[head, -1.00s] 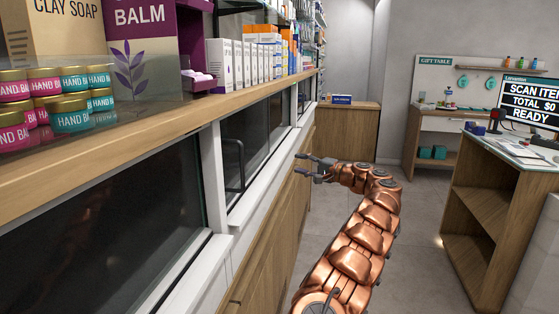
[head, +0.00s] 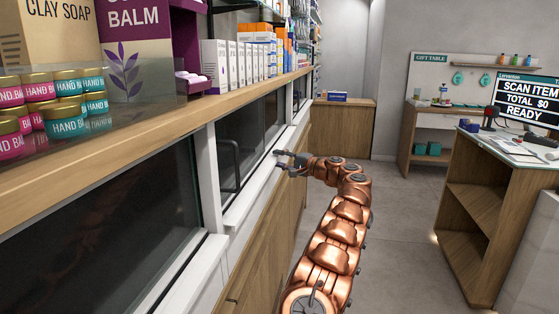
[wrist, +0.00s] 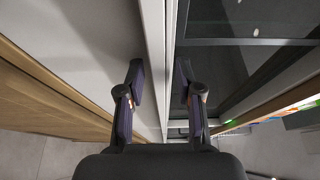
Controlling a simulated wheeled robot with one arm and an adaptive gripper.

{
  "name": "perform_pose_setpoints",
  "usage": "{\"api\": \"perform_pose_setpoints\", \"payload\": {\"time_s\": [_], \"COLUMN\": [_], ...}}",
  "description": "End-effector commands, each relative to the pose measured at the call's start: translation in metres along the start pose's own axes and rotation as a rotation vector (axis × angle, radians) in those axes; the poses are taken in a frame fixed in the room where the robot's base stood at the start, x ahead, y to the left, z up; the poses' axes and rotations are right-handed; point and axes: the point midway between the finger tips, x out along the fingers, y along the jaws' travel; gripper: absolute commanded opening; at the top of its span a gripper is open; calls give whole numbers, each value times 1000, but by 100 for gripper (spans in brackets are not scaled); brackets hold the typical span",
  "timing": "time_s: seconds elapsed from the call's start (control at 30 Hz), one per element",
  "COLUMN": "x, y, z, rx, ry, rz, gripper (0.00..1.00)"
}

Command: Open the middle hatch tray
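The middle hatch (head: 262,125) is a dark glass panel in a white frame, set in the counter front under the wooden shelf. Its black upright bar handle (head: 230,165) is at its near left side. The hatch looks shut. My gripper (head: 278,159) is open and empty, pointing left at the counter front, to the right of the handle in the picture and apart from it. In the wrist view, the two spread fingers (wrist: 160,85) straddle the line of a white frame edge (wrist: 155,50), with dark glass (wrist: 215,60) on the right. I cannot tell whether they touch the frame.
A nearer dark glass panel (head: 100,235) fills the lower left. The wooden shelf (head: 150,130) above carries balm jars (head: 68,120) and boxes (head: 215,62). Wooden fronts (head: 262,245) lie below. A checkout counter (head: 480,205) stands right; the grey floor (head: 400,230) between is clear.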

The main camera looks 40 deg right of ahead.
Motion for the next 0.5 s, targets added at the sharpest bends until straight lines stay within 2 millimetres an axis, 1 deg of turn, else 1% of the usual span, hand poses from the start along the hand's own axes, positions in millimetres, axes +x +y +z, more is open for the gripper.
{"api": "perform_pose_setpoints", "payload": {"time_s": [0.03, 0.2, 0.3, 0.5], "x": [0, 0, 0, 0], "y": [0, 0, 0, 0], "z": [0, 0, 0, 0], "rx": [0, 0, 0, 0], "ry": [0, -1, -1, -1], "rz": [0, 0, 0, 1], "gripper": [27, 9, 0, 0]}}
